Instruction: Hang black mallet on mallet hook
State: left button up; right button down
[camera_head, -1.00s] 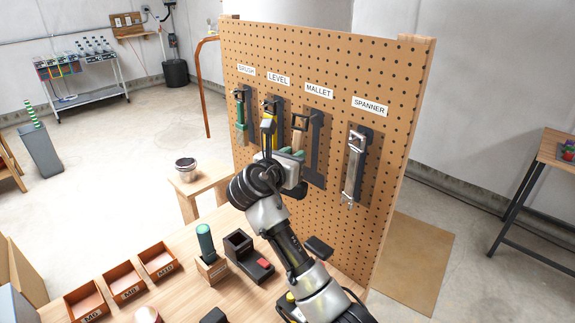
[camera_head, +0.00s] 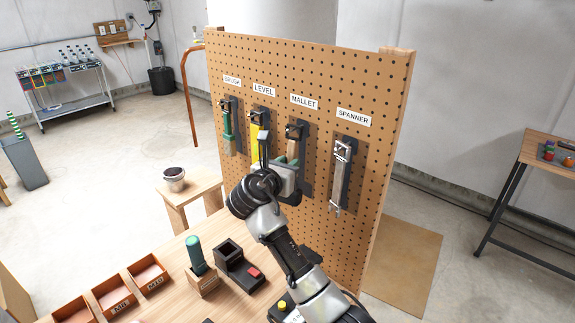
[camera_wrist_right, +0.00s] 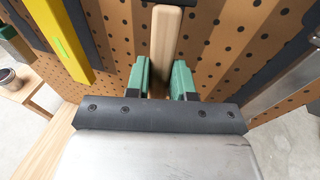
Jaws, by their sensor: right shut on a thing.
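In the right wrist view the handle (camera_wrist_right: 165,50) stands between the green fingertips. My left gripper is not in view.
A green-handled brush (camera_head: 227,130) and a yellow level (camera_head: 256,128) hang to the left of the mallet. A spanner (camera_head: 340,175) hangs to the right. Below is a wooden workbench with a black holder (camera_head: 236,262) and orange bins (camera_head: 148,274).

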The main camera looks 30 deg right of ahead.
dwell(0.3)
jog(key=c, duration=0.9)
grip_release()
jog(key=shift+f, duration=0.1)
jog(key=shift+s+a, duration=0.1)
jog(key=shift+a, duration=0.05)
